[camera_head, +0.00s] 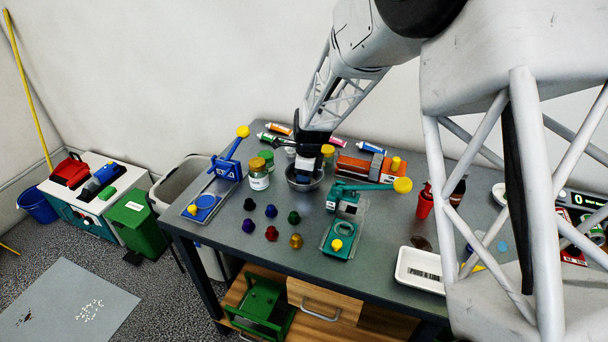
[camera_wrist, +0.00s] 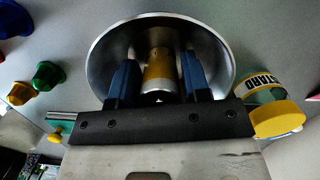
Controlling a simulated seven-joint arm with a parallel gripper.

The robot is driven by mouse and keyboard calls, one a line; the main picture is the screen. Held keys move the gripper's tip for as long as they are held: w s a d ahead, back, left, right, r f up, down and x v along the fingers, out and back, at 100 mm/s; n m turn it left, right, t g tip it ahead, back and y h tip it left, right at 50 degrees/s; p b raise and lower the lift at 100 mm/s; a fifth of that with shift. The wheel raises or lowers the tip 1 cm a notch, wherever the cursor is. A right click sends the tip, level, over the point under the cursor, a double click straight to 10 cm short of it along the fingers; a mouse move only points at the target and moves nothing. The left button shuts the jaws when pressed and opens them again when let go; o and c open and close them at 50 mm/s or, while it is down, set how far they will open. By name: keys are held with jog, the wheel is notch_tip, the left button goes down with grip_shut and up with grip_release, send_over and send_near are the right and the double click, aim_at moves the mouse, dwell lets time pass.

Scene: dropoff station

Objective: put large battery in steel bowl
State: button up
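The steel bowl (camera_head: 305,184) stands on the table below my gripper (camera_head: 308,168) in the head view. In the wrist view the bowl (camera_wrist: 105,50) opens out around the fingertips. My gripper (camera_wrist: 160,60) has its two blue fingers apart, with the large battery (camera_wrist: 158,72), a gold-coloured cylinder with a dark band, between them. The battery is over or inside the bowl. The view does not settle whether the fingers press on it or whether it touches the bowl's floor. In the head view the battery cannot be made out clearly.
A mustard jar (camera_wrist: 272,112) with a yellow lid stands close to the bowl. A white tray (camera_head: 421,268) is farther right.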

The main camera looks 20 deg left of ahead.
jog(key=shift+o, duration=1.3)
jog(key=shift+r, duration=0.15)
jog(key=r, duration=0.4)
jog(key=d+r, duration=0.1)
jog(key=r, duration=0.6)
jog(key=shift+w+d+r, duration=0.15)
jog(key=shift+d+r, duration=0.1)
jog(key=shift+r, duration=0.15)
jog(key=shift+r, duration=0.1)
